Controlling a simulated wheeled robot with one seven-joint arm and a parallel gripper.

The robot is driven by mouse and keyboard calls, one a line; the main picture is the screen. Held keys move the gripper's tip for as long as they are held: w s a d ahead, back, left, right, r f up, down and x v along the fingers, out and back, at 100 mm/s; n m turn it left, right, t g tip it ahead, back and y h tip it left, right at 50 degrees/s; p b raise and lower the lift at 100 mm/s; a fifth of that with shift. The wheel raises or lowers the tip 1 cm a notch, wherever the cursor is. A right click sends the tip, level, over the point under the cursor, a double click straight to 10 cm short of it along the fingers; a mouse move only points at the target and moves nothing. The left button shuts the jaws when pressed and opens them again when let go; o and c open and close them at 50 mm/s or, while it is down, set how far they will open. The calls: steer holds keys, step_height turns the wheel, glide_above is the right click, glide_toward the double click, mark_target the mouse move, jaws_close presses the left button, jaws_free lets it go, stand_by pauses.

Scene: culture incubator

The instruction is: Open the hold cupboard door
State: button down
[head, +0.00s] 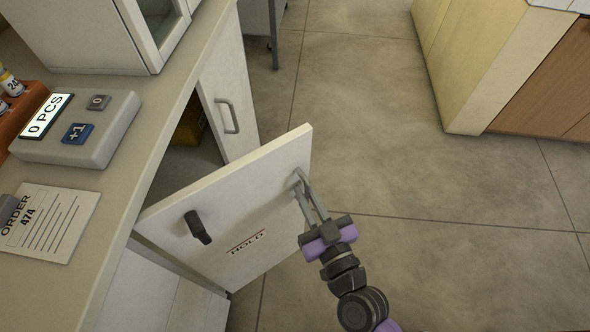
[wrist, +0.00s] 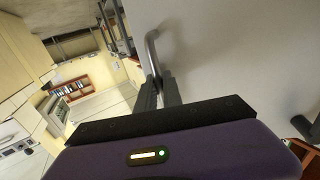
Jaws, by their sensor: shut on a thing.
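The hold cupboard door (head: 237,212) is a white panel marked "HOLD". It stands swung out from the counter, well open. A dark knob or latch (head: 198,228) sits on its face at the left. My gripper (head: 306,190) is shut on the grey bar handle (head: 298,177) near the door's free edge. In the wrist view, my fingers (wrist: 158,90) close around the handle (wrist: 152,48) against the pale door face (wrist: 235,60). The cupboard inside (head: 185,160) is dark and partly hidden by the door.
The counter (head: 150,150) holds a counting device (head: 75,128) reading "0 PCS", an order sheet (head: 48,222) and a white cabinet (head: 85,35). A neighbouring door (head: 230,90) has its own handle. A yellow thing (head: 190,122) shows inside. The floor at right (head: 400,170) is clear.

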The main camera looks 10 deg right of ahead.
steer(key=s+a+m+h+p, duration=0.1)
steer(key=s+m+h+p, duration=0.4)
steer(key=s, duration=1.2)
steer(key=shift+s+a+f+m+g+h+p, duration=0.3)
steer(key=shift+h+p, duration=0.5)
steer(key=shift+h, duration=1.1)
steer(key=shift+s+r, duration=0.1)
steer(key=c, duration=1.5)
jaws_free()
steer(key=shift+d+r, duration=0.1)
steer(key=shift+v, duration=3.9)
